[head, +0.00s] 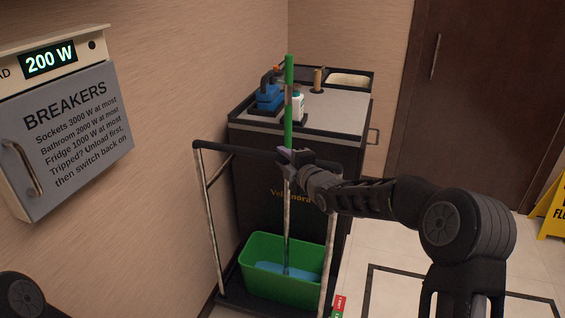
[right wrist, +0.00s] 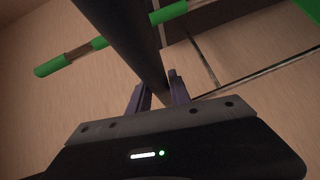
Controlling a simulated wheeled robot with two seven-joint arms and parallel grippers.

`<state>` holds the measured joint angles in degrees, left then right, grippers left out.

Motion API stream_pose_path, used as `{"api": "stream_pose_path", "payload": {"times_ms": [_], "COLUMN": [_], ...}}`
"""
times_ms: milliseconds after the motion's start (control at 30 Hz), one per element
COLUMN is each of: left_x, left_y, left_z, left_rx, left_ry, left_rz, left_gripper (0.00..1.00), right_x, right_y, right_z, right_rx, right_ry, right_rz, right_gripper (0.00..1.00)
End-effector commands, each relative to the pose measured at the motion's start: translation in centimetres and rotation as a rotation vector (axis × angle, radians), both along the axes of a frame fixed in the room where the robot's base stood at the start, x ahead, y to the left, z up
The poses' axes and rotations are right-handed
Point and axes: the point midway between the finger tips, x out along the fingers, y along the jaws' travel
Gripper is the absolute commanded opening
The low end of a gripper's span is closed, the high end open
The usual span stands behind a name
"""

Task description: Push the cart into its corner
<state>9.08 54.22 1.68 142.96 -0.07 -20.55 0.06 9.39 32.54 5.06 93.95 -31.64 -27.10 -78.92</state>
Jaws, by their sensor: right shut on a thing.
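The dark cart (head: 300,165) stands against the left wall near the back corner, with a grey top and a metal push frame at its near end. The frame's black handle bar (head: 235,149) runs across the front. My right gripper (head: 290,155) is at the bar and shut on it. In the right wrist view the bar (right wrist: 125,45) passes between the fingers (right wrist: 160,95). A green bucket (head: 262,285) with blue water sits on the cart's low front platform. A green-topped mop pole (head: 289,100) stands up from it. My left gripper is not in view.
A breaker box (head: 75,130) with a 200 W display hangs on the left wall. A brown door (head: 455,90) is at the back right. A yellow floor sign (head: 550,210) stands at the right edge. Dark lines mark the pale floor (head: 390,255) right of the cart.

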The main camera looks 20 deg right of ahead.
Motion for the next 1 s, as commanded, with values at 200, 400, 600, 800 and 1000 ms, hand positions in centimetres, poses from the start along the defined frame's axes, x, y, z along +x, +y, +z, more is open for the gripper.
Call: {"api": "stream_pose_path", "payload": {"times_ms": [200,400,600,800,1000], "left_x": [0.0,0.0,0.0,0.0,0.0], "left_y": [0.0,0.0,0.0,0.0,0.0], "left_z": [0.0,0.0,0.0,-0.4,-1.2], "left_rx": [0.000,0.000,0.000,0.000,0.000], "left_ry": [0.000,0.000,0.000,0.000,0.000], "left_rz": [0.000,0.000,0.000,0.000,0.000], "left_gripper": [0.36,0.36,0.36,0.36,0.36], "right_x": [-0.1,-0.1,-0.1,-1.2,-4.2], "right_y": [0.1,0.1,0.1,-0.2,-0.9], "right_z": [-0.2,-0.1,-0.1,0.0,0.4], "right_rx": [-0.003,-0.002,-0.002,-0.003,-0.004], "right_ry": [0.004,0.002,0.002,0.001,0.000], "right_rz": [0.003,0.003,0.003,0.003,0.002], "right_gripper": [0.33,0.46,0.46,0.46,0.46]}}
